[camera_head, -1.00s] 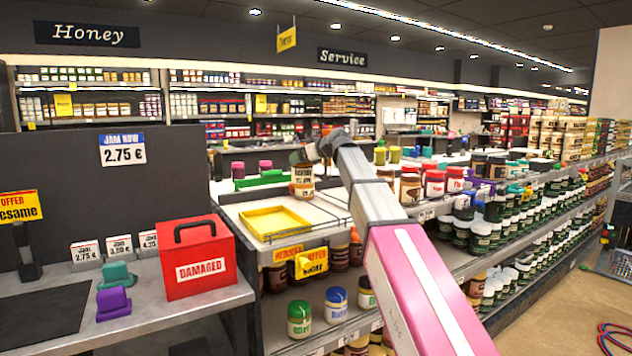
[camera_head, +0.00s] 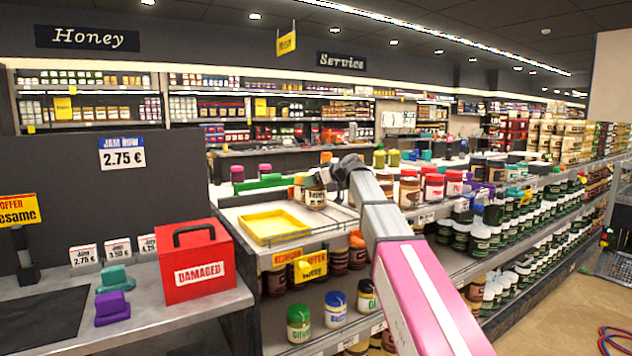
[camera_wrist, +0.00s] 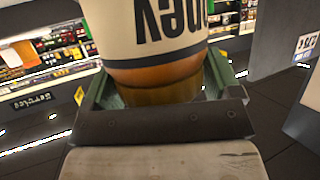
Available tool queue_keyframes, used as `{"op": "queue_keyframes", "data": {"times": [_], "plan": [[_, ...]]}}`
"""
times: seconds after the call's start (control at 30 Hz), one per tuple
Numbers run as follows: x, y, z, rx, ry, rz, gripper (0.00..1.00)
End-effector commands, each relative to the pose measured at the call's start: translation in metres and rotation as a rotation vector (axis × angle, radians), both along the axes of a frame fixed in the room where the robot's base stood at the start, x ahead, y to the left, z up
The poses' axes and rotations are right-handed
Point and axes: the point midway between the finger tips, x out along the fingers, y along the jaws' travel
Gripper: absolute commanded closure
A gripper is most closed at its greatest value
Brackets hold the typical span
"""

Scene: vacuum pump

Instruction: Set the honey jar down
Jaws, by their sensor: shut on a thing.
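The honey jar (camera_head: 315,198) is amber with a cream label. It hangs upright or nearly so in my gripper (camera_head: 322,180), low over the white shelf top (camera_head: 335,218), to the right of the yellow tray (camera_head: 262,240). I cannot tell whether its base touches the shelf. In the wrist view the honey jar (camera_wrist: 155,75) fills the middle, its label upside down in the picture, between the green fingers of my gripper (camera_wrist: 160,85). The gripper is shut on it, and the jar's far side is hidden.
An orange-lidded jar (camera_head: 299,187) stands close behind and left of the held jar. Several brown and red-lidded jars (camera_head: 410,190) stand to the right. A green object (camera_head: 260,182) lies at the back. A red DAMAGED box (camera_head: 195,262) stands on the left counter.

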Motion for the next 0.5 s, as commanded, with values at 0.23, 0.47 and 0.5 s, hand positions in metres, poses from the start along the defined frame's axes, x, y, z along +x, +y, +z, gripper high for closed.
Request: {"op": "queue_keyframes", "data": {"times": [0.23, 0.47, 0.5], "plan": [[0.0001, 0.0001, -0.0019, 0.0, 0.0, 0.0, 0.1], [0.0, 0.0, -0.0015, 0.0, 0.0, 0.0, 0.0], [0.0, 0.0001, -0.0011, 0.0, 0.0, 0.0, 0.0]]}}
